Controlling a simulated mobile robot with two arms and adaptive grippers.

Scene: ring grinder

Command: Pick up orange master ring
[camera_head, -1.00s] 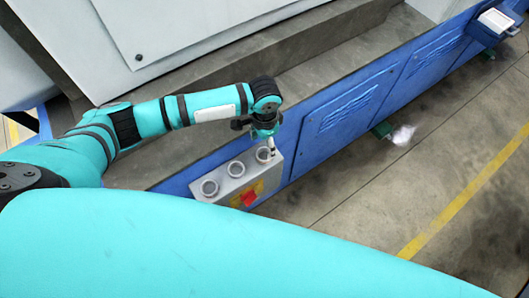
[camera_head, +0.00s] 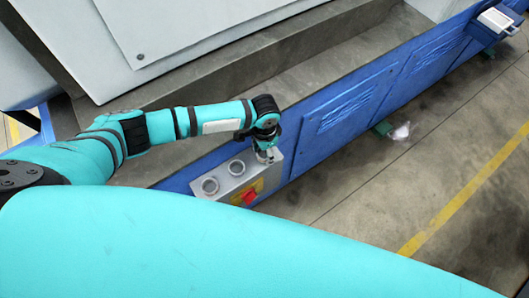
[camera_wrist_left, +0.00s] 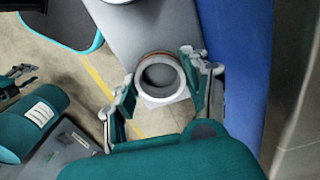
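My left gripper (camera_wrist_left: 160,84) has one finger on each side of this ring, spread apart, with little or no gap visible; contact is unclear. In the head view my left gripper (camera_head: 265,156) is down at the right end of the grey box (camera_head: 224,191) and hides that ring.
Two more rings, a left one (camera_head: 209,186) and a middle one (camera_head: 236,168), sit on the box. A red switch (camera_head: 249,196) is on its front. The box is against the blue machine side (camera_head: 345,105). The floor (camera_head: 350,190) in front is open.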

